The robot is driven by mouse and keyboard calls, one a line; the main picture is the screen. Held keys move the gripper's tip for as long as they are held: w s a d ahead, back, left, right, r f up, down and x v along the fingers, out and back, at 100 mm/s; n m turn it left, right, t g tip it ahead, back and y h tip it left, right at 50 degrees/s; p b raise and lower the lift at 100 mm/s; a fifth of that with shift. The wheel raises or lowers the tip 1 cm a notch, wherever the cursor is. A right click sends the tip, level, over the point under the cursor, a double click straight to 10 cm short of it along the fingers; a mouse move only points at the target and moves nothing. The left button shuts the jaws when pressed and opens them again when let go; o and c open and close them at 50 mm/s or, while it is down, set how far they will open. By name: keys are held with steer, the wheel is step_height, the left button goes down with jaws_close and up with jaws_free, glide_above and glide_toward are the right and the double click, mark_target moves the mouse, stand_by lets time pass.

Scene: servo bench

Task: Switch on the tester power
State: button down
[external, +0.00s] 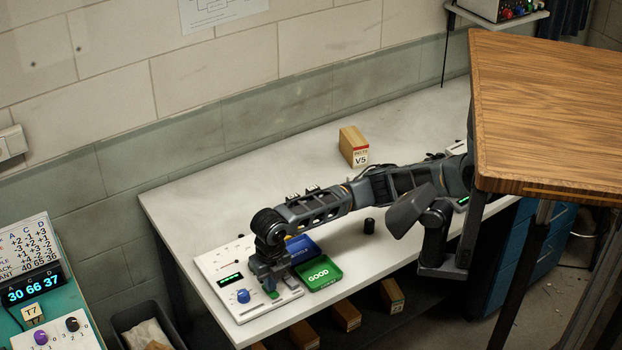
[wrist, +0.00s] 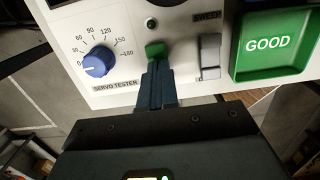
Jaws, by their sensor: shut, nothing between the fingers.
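The white servo tester (external: 222,262) sits at the near left end of the bench, with a lit green display (external: 230,280). In the wrist view its panel (wrist: 118,20) shows a blue dial (wrist: 97,62), a green switch (wrist: 155,50), a small dark green lamp (wrist: 151,22) and a grey sweep switch (wrist: 210,55). The green switch also shows in the external view (external: 274,295). My gripper (wrist: 155,68) is shut and empty, its tips at the lower edge of the green switch. I cannot tell if they touch it. Any label on this switch is hidden.
A green GOOD tray (external: 319,274) stands right beside the tester, with a blue tray (external: 301,248) behind it. The bench's back left is clear.

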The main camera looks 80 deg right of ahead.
steer(key=shift+r+p, duration=0.5)
steer(key=shift+r, duration=0.05)
step_height(320, 180, up, 13)
steer(key=shift+w+d+p, duration=0.3)
steer(key=shift+w+d, duration=0.15)
steer(key=shift+a+f, duration=0.1)
